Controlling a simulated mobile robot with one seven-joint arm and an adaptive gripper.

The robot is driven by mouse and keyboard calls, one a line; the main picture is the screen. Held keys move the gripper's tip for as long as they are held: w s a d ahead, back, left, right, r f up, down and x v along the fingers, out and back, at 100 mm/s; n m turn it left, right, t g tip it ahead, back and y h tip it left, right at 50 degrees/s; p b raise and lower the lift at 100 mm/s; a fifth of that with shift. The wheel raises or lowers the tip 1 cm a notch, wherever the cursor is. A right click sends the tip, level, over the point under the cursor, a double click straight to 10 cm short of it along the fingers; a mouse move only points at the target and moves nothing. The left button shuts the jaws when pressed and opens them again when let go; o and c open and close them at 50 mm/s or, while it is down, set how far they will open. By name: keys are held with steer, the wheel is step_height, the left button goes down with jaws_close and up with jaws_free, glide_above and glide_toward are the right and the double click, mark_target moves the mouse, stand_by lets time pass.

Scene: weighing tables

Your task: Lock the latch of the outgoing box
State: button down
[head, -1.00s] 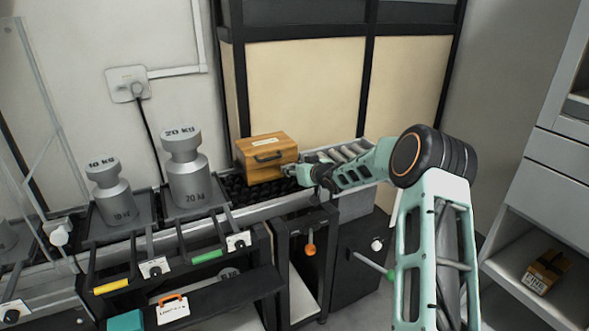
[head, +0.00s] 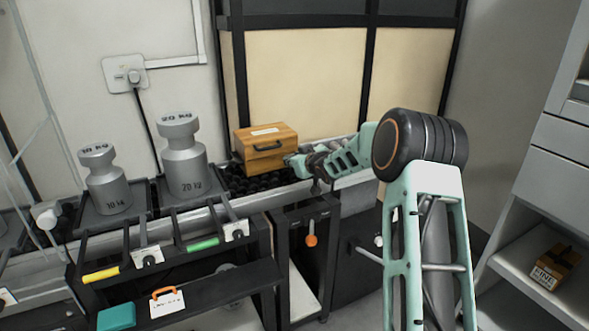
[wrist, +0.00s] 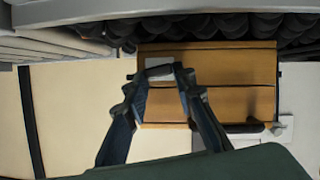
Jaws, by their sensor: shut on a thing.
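The outgoing box appears to be the orange-brown wooden case (head: 264,150) with a dark front handle and a pale label on top. It sits upright on black rollers. My gripper (head: 292,166) is at its right side, low near the front corner. The fingers look shut on this piece, though the contact is partly hidden. Whether the latch is locked cannot be told.
A 20 kg weight (head: 184,160) and a 10 kg weight (head: 105,182) stand left of the box. The black rollers (head: 240,183) run beneath it, with a panelled wall (head: 300,80) close behind. A shelf unit (head: 545,180) stands at the right.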

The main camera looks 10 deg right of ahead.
steer(key=b, duration=0.1)
steer(key=n+b, duration=0.1)
steer(key=b, duration=0.1)
steer(key=shift+a+f+n+t+h, duration=0.25)
steer(key=shift+a+n+t+h, duration=0.05)
steer(key=shift+a+h, duration=0.1)
steer(key=shift+s+n+h+b, duration=0.1)
steer(key=shift+n+h+b, duration=0.3)
steer(key=shift+n+b, duration=0.15)
steer(key=shift+a+n+t+h, duration=0.2)
steer(key=shift+n+t+h, duration=0.45)
steer(key=shift+n, duration=0.6)
steer(key=n, duration=0.1)
steer(key=n+t, duration=0.1)
steer(key=n+h, duration=0.1)
steer(key=shift+f+n+t, duration=0.25)
steer(key=shift+n+t, duration=0.1)
steer(key=shift+n, duration=0.05)
steer(key=c, duration=1.6)
jaws_free()
steer(key=shift+s, duration=0.1)
steer(key=shift+f, duration=0.1)
steer(key=shift+s+a+r, duration=0.1)
steer(key=shift+s+r, duration=0.05)
steer(key=shift+s, duration=1.2)
steer(key=shift+s+a+r, duration=0.1)
steer(key=shift+s+r, duration=0.05)
steer(key=shift+s, duration=1.15)
steer(key=shift+s+r, duration=0.15)
steer(key=shift+s, duration=1.2)
